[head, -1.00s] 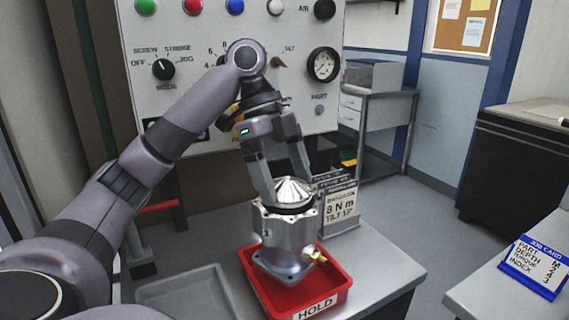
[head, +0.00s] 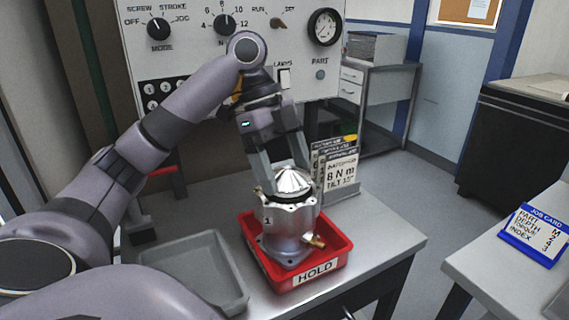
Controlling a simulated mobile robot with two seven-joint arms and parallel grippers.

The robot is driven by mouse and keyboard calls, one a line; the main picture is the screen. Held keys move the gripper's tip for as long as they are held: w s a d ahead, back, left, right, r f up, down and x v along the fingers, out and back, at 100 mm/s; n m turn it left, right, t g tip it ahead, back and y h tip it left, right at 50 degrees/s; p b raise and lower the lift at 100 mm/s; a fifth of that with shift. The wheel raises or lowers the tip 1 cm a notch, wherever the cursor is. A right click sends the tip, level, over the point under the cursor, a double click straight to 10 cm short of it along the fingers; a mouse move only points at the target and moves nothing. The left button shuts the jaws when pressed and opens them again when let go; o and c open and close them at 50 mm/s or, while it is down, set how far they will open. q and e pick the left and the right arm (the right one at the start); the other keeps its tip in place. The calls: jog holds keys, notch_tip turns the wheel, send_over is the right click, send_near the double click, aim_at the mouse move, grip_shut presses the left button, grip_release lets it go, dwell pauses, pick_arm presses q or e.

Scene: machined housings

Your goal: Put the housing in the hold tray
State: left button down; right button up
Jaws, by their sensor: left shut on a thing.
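The housing (head: 288,222) is a silver machined part marked 1, with a ribbed conical top and a brass fitting low on its right side. It is upright inside the red hold tray (head: 312,280), which is labelled HOLD. Whether its base touches the tray floor is hard to tell. My left gripper (head: 286,184) comes down from above and is shut on the housing, with a finger on each side of its top. My right gripper does not show in the head view.
An empty grey tray (head: 190,268) lies left of the red tray on the metal table (head: 385,240). Torque cards (head: 338,168) stand behind the housing. A control panel (head: 185,60) rises at the back. A blue job card (head: 534,236) stands on the right-hand table.

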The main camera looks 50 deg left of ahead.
pick_arm(q)
grip_release()
jog(key=shift+r, duration=0.4)
jog(key=p+v, duration=0.3)
jog(key=v, duration=0.4)
jog(key=shift+a, duration=0.1)
jog(key=shift+f, duration=0.1)
